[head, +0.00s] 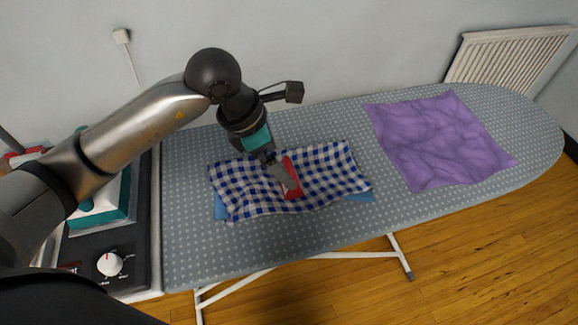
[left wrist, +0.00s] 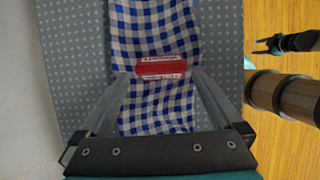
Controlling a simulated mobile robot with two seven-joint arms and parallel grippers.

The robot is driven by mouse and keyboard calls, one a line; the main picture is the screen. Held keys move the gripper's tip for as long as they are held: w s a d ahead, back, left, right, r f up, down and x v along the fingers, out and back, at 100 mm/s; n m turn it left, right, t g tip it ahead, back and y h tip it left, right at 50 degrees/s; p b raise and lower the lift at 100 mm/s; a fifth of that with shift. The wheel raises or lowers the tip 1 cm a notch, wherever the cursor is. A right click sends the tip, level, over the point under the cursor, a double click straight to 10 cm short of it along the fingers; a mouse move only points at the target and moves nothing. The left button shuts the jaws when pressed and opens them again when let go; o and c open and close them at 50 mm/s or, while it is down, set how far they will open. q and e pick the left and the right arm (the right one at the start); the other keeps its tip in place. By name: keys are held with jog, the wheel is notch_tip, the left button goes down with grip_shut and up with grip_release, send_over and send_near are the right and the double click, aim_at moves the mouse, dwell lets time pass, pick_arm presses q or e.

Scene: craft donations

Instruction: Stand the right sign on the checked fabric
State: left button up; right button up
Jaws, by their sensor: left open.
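A red sign (head: 293,176) with white lettering stands on the blue-and-white checked fabric (head: 330,172). It also shows in the left wrist view (left wrist: 160,67), where its lettering is too small to read. My left gripper (head: 284,180) is down at the sign, partly hiding it in the head view. In the left wrist view its two fingers (left wrist: 160,75) are spread on either side of the sign, with a narrow gap at each side. My right gripper (left wrist: 262,46) shows small at the right edge of the left wrist view, away from the fabric, over the wooden floor.
The fabric lies over a blue cloth (head: 361,196) on a grey dotted ironing board (head: 270,245). A crumpled purple cloth (head: 440,140) lies to the right. At left is a dark unit with a white dial (head: 110,263) and a teal-and-white item, partly behind my arm. The front of the board is clear.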

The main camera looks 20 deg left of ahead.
pick_arm(q)
jog(key=v, duration=0.7)
jog(key=shift+p, duration=0.35)
jog(key=shift+r, duration=0.15)
